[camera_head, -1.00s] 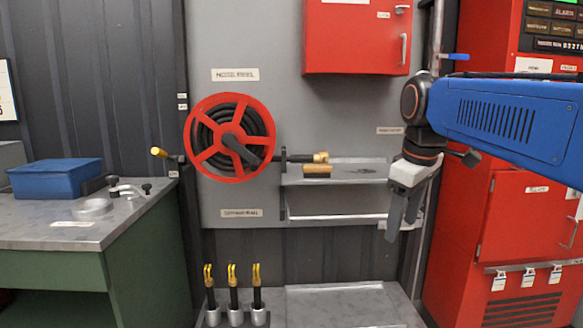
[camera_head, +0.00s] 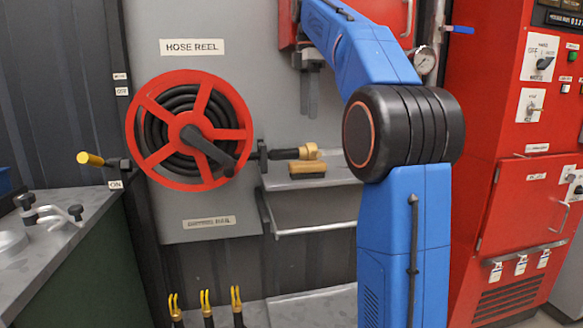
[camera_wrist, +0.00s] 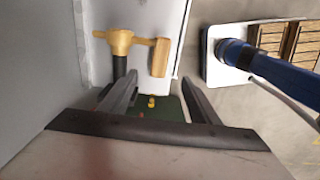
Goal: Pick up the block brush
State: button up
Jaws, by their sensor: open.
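The block brush (camera_head: 307,169) is a small tan wooden block with a darker underside, lying on the grey shelf (camera_head: 330,180) right of the hose reel. It also shows in the wrist view (camera_wrist: 160,58), beyond and between my fingertips. My gripper (camera_head: 309,112) points down above the brush, in front of the grey panel and below the red cabinet. Its fingers are apart with nothing between them, and it does not touch the brush. In the wrist view my gripper (camera_wrist: 159,80) is open, with a finger on each side.
A brass nozzle (camera_head: 308,151) sits close behind the brush. The red hose reel (camera_head: 190,130) is to the left, and a rail (camera_head: 315,229) runs below the shelf. My blue arm hides the shelf's right part. Yellow-tipped tools (camera_head: 206,300) stand below.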

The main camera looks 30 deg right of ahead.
aim_at(308, 163)
notch_tip(308, 163, down, 17)
jog(key=shift+f, duration=0.1)
dwell(0.8)
jog(key=c, duration=1.2)
